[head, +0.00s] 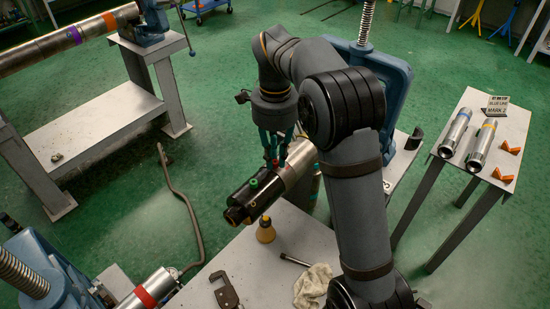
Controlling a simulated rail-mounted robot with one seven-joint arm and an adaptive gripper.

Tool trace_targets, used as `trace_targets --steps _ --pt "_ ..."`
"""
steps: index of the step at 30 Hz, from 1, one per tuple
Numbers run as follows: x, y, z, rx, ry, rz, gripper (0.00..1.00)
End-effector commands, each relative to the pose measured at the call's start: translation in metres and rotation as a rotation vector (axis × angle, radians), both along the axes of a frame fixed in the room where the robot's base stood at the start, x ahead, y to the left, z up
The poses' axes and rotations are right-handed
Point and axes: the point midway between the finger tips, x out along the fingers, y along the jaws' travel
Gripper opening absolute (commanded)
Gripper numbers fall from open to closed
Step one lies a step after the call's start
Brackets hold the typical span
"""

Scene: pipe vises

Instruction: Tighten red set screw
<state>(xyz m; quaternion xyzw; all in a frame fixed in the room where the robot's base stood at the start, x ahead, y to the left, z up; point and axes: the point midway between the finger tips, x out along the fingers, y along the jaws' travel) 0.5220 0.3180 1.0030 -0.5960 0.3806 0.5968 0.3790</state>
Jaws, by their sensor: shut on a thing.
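The red set screw (275,162) shows as a small red spot on top of a black sleeve (262,192). The sleeve sits around a metal pipe (300,158) above the front table. My gripper (271,156) comes down from above with its teal fingers shut on the red set screw; the fingers partly hide the screw. A green set screw (253,182) stands on the same sleeve, to the left of and nearer than the red one.
A blue vise (385,80) stands behind my arm. The front table (275,255) holds a yellow funnel-like object (265,230), a clamp (226,291), a short dark rod (294,260) and a rag (312,287). A side table (510,150) at right bears two pipes. Green floor lies between.

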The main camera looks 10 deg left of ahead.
Motion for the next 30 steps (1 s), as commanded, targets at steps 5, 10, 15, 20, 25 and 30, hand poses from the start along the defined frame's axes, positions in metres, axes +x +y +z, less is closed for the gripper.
trace_targets --steps 5,10,15,20,25,30 --pt "0.0027 0.0019 0.0032 0.008 -0.012 -0.081 0.00" --pt "0.0027 0.0018 0.0038 0.007 -0.012 -0.125 0.00" --pt "0.0030 0.0017 0.0042 0.008 -0.013 -0.143 0.00" --pt "0.0031 0.0018 0.0044 0.008 -0.013 -0.146 0.00" --pt "0.0031 0.0018 0.0044 0.008 -0.014 -0.145 0.00" --pt "0.0029 0.0018 0.0042 0.007 -0.012 -0.144 0.19"
